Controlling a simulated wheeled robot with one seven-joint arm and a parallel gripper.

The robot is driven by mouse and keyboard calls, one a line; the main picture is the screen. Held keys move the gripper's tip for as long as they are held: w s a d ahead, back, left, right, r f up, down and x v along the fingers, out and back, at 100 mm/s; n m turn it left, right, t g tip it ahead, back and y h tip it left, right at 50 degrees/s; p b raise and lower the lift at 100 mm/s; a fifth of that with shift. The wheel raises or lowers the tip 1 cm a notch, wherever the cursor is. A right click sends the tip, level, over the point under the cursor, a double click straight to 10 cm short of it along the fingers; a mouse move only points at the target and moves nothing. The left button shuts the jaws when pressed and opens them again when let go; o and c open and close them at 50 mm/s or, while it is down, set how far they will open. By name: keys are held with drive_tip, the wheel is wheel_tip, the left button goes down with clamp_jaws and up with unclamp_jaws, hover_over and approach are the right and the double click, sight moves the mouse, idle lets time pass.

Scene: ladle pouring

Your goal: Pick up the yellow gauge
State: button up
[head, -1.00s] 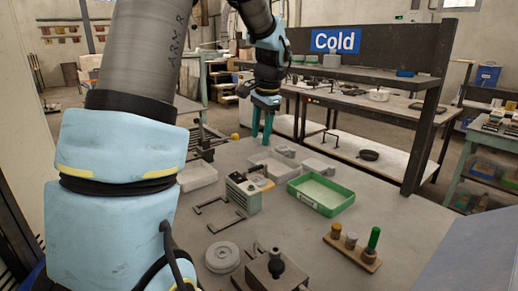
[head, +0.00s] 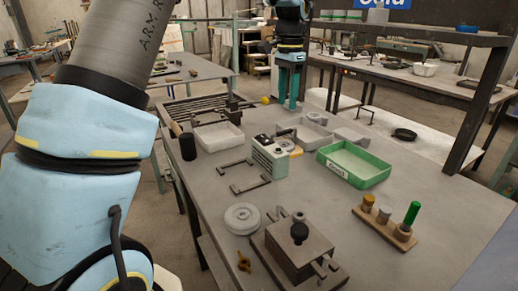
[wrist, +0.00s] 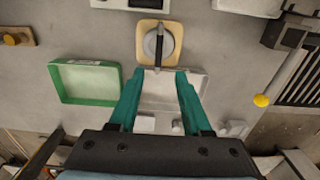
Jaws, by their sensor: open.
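The yellow gauge is a pale yellow square plate with a round grey dial and a dark bar across it (wrist: 158,40). In the wrist view it lies flat on the table, just beyond my fingertips in the picture. In the head view the gauge (head: 291,149) is partly hidden behind a pale green box (head: 270,157). My gripper (head: 289,103) hangs with teal fingers pointing down, above the table's far side. In the wrist view my gripper (wrist: 161,74) is open and empty, its fingers over a shallow light grey tray (wrist: 200,82).
A green tray (head: 362,177) stands right of the gauge. A white bin (head: 222,138) and a clamp with a yellow knob (head: 266,100) are to the left. A peg rack (head: 384,225), a round disc (head: 242,218) and a metal block (head: 290,255) are nearer.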

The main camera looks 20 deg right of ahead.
sight(284, 133)
drive_tip(key=shift+f, duration=0.45)
drive_tip(key=f, duration=0.3)
drive_tip(key=shift+w+a+f+p, duration=0.1)
drive_tip(key=shift+a+f+p, duration=0.1)
drive_tip(key=shift+f+p, duration=0.1)
drive_tip(key=shift+s+a+f+p, duration=0.1)
drive_tip(key=shift+f+p, duration=0.15)
drive_tip(key=shift+f, duration=0.8)
drive_tip(key=shift+s+d+f+p, duration=0.1)
drive_tip(key=shift+f+p, duration=0.2)
drive_tip(key=shift+f, duration=0.75)
drive_tip(key=shift+s+a+f+p, duration=0.1)
drive_tip(key=shift+f+p, duration=0.15)
drive_tip(key=shift+f, duration=0.8)
clamp_jaws()
